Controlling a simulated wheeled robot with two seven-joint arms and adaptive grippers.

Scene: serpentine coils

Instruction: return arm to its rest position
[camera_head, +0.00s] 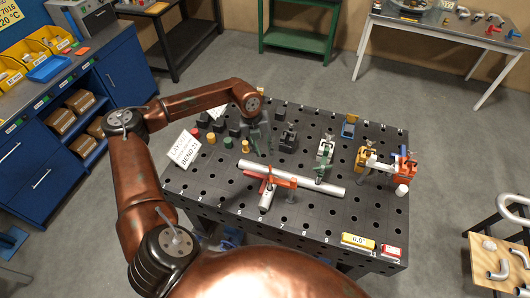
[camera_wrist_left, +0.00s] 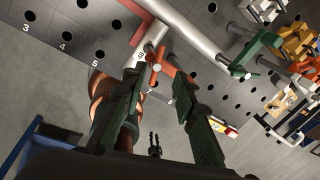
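My left arm (camera_head: 190,103) is copper-coloured and reaches from the left over the perforated black table (camera_head: 310,218). My left gripper (camera_head: 260,146) hangs from its end, fingers downward, above the far left part of the table. In the left wrist view its two dark green fingers (camera_wrist_left: 158,88) stand apart with nothing held between them. Beyond them, a silver tube (camera_head: 315,184) lies across the table, with a red-orange clamp (camera_head: 282,179) at a shorter tube; the long tube also shows in the left wrist view (camera_wrist_left: 190,32).
A white sign (camera_head: 184,150) and coloured pegs stand near the gripper. A green-and-silver clamp (camera_head: 325,150) and a yellow-and-red fixture (camera_head: 385,163) stand to the right. A blue cabinet (camera_head: 38,180) is at left, a wooden-topped stand (camera_head: 498,262) at lower right. Open floor lies around the table.

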